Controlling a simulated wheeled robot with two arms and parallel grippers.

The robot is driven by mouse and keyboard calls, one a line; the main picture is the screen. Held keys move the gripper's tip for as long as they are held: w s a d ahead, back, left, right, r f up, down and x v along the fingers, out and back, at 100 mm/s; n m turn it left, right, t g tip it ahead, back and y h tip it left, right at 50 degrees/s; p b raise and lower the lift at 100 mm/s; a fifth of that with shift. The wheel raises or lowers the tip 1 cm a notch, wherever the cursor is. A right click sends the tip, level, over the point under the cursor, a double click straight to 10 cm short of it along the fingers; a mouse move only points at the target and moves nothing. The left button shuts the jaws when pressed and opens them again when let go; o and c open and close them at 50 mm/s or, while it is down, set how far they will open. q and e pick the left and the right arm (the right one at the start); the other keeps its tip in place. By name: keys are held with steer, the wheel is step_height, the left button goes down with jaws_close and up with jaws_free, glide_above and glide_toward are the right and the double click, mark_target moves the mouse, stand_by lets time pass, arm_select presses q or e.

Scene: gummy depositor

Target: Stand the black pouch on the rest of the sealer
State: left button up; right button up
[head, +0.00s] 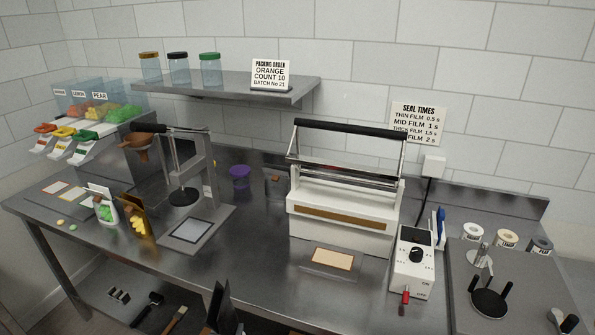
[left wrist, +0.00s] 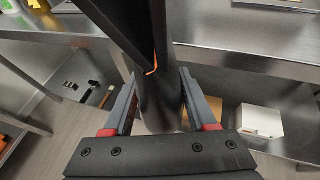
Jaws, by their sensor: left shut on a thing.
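The black pouch (left wrist: 160,85) is between the fingers of my left gripper (left wrist: 160,75) in the left wrist view, with a thin orange edge showing. In the head view, the left gripper (head: 222,312) shows as dark shapes at the bottom edge, in front of the table; there I cannot clearly separate pouch from fingers. The white sealer (head: 340,232) stands at the middle of the table with its black-handled bar raised. Its rest (head: 332,259), a low plate with an orange-edged pad, lies in front of it. My right gripper is not in view.
A control box (head: 412,262) with a red lever stands right of the rest. A depositor (head: 185,165) with a grey base stands to the left. Bare steel table (head: 255,260) lies between the depositor and the rest.

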arm_select(q)
steer(key=s, duration=0.4)
steer(key=shift+s+d+f, duration=0.1)
steer(key=shift+s+f, duration=0.05)
steer(key=shift+f, duration=0.25)
steer(key=shift+r, duration=0.1)
